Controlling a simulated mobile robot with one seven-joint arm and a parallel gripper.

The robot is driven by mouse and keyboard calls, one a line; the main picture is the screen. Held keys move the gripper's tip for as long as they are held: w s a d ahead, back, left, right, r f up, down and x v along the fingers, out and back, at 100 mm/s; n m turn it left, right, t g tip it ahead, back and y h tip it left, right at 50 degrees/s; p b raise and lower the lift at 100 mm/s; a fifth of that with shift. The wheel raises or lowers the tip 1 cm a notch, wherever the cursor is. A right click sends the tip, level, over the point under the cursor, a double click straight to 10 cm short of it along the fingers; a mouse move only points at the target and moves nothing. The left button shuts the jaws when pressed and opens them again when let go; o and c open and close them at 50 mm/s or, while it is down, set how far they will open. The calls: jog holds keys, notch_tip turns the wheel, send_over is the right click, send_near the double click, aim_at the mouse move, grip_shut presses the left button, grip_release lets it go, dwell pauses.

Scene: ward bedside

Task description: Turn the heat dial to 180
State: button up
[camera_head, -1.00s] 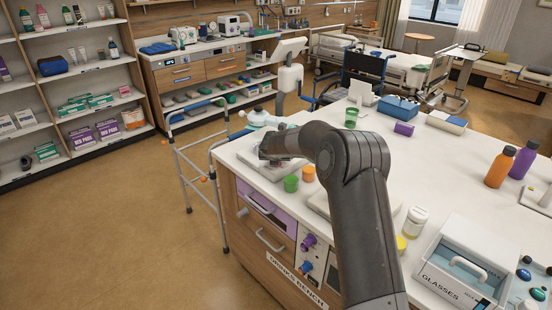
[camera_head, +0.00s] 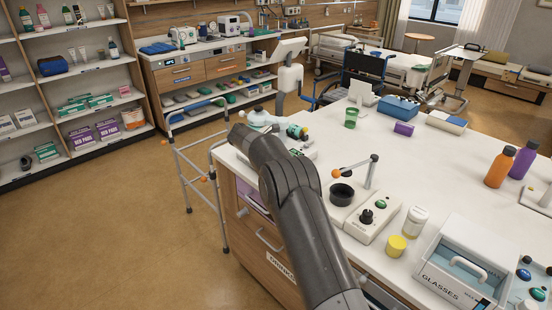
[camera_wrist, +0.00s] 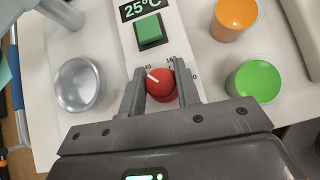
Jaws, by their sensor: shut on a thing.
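In the wrist view, a red heat dial (camera_wrist: 162,84) with a white pointer line sits on a pale panel (camera_wrist: 160,15). The pointer is turned to the upper left, towards a mark partly hidden by the left finger. A mark that looks like 160 stands above the dial, and another at its right is partly covered. My gripper (camera_wrist: 159,70) is shut on the dial, one finger on each side. Above it are a green button (camera_wrist: 149,30) and a display (camera_wrist: 141,8) reading 25°C. In the head view my arm hides the dial and gripper.
Beside the panel are a metal bowl (camera_wrist: 78,85), an orange cup (camera_wrist: 233,17) and a green cup (camera_wrist: 253,82). In the head view, a white box with a black knob (camera_head: 366,215), a bottle (camera_head: 415,221) and a yellow-lidded jar (camera_head: 397,246) stand right of my arm.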

jog(key=shift+m+g+h, duration=0.5)
jog(key=shift+m+g, duration=0.2)
jog(key=shift+m, duration=0.4)
jog(key=shift+m+g+h, duration=0.3)
jog(key=shift+m+g, duration=0.5)
jog(key=shift+m, duration=0.2)
jog(key=o, duration=1)
jog(key=shift+n+t, duration=0.5)
jog(key=shift+n, duration=0.1)
